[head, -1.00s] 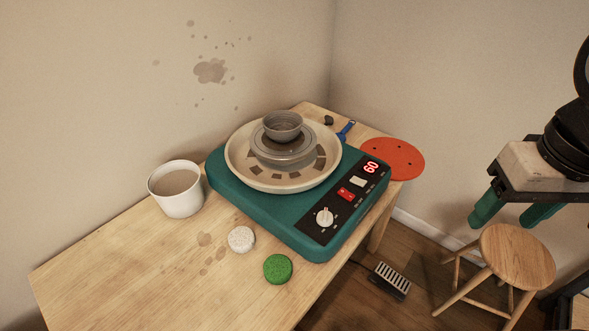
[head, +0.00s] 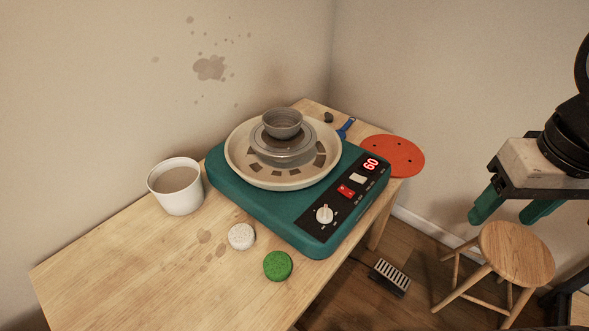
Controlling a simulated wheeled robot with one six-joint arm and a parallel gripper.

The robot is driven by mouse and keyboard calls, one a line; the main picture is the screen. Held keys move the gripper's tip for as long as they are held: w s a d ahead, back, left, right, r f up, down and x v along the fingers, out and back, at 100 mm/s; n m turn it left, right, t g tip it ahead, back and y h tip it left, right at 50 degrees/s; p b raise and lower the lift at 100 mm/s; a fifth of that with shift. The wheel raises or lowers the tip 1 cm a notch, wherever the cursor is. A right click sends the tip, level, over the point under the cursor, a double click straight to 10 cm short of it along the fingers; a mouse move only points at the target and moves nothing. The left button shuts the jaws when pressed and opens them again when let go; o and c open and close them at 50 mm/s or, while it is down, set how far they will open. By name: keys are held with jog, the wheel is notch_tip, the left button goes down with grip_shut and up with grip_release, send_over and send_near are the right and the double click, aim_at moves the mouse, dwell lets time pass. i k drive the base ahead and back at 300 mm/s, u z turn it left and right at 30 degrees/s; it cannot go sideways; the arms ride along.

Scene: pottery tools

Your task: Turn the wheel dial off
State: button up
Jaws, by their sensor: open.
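The teal pottery wheel (head: 237,207) stands on the wooden table. Its black control panel at the right front holds a white wheel dial (head: 324,214), a red switch (head: 346,190), a pale button (head: 358,178) and a red display (head: 370,164) reading 60. A grey clay bowl (head: 283,123) sits on the wheel head inside the cream splash pan (head: 240,167). My gripper (head: 505,214) is at the right of the head view, open and empty, with teal fingers pointing down. It is well apart from the dial, above the stool.
On the table (head: 120,262) are a white bucket (head: 181,200), a white sponge (head: 241,236), a green sponge (head: 277,266), a red disc (head: 393,156) and a blue-handled tool (head: 346,127). A foot pedal (head: 390,278) and a wooden stool (head: 516,253) stand on the floor at right.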

aim_at(324, 215)
jog(key=k, duration=1.2)
jog(key=z, duration=0.9)
jog(key=i, duration=1.25)
jog(key=u, duration=0.65)
jog(key=i, duration=0.4)
jog(key=u, duration=0.35)
